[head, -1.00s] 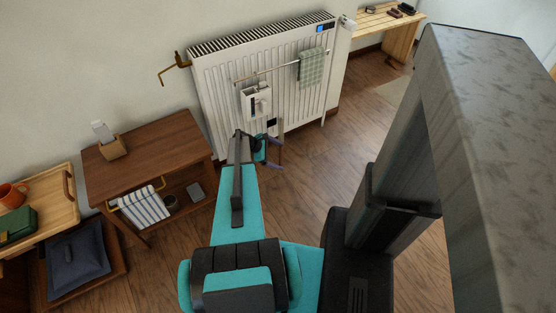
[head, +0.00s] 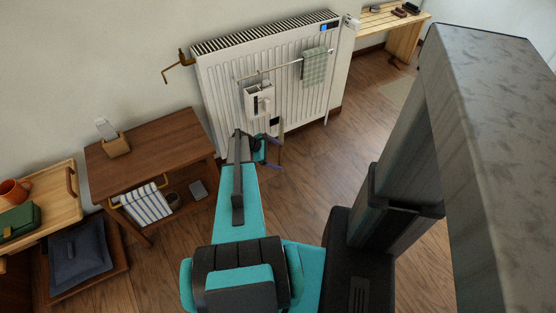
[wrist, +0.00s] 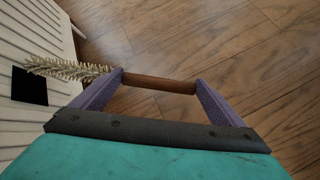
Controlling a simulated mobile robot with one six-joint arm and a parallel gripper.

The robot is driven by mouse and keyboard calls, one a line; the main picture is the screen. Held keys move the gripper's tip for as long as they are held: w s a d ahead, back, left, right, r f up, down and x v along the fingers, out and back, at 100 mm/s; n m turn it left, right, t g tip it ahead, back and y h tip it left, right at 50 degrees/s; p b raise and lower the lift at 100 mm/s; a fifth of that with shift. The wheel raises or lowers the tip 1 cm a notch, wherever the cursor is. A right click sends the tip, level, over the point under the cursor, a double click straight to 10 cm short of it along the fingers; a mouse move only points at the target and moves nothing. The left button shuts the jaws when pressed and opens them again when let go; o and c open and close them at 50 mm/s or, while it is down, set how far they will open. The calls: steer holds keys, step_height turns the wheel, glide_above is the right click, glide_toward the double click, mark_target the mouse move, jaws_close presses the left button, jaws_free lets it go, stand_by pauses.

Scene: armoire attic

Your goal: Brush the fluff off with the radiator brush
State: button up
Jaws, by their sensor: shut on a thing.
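The white ribbed radiator (head: 225,90) stands against the wall, with its slatted top grille (head: 270,32) showing. My gripper (head: 275,151) is low in front of it. In the wrist view my gripper (wrist: 158,82) is shut on the brown handle (wrist: 160,83) of the radiator brush, which lies across between the two purple fingers. The brush's pale bristle head (wrist: 65,69) sticks out to the left, close to the radiator front and a black square (wrist: 30,88) on it. I cannot tell whether the bristles touch it. I cannot make out any fluff.
A rail with a green checked towel (head: 314,67) and a white holder (head: 258,100) hang on the radiator front. A brass-coloured bracket (head: 179,64) juts out at its left. A wooden side table (head: 150,140) stands left, a bench (head: 385,22) back right. Floor right is clear.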

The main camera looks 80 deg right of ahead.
steer(key=shift+w+a, duration=0.15)
steer(key=shift+w, duration=0.25)
steer(key=shift+w+a, duration=0.2)
steer(key=shift+a, duration=0.1)
steer(key=shift+a, duration=0.1)
stand_by(0.6)
steer(key=shift+w+a, duration=0.3)
steer(key=shift+a, duration=0.15)
steer(key=shift+w+a, duration=0.15)
steer(key=shift+w, duration=0.1)
stand_by(0.3)
steer(key=shift+w+a, duration=0.1)
steer(key=shift+w, duration=0.15)
steer(key=shift+w, duration=0.1)
steer(key=shift+a, duration=0.1)
stand_by(0.3)
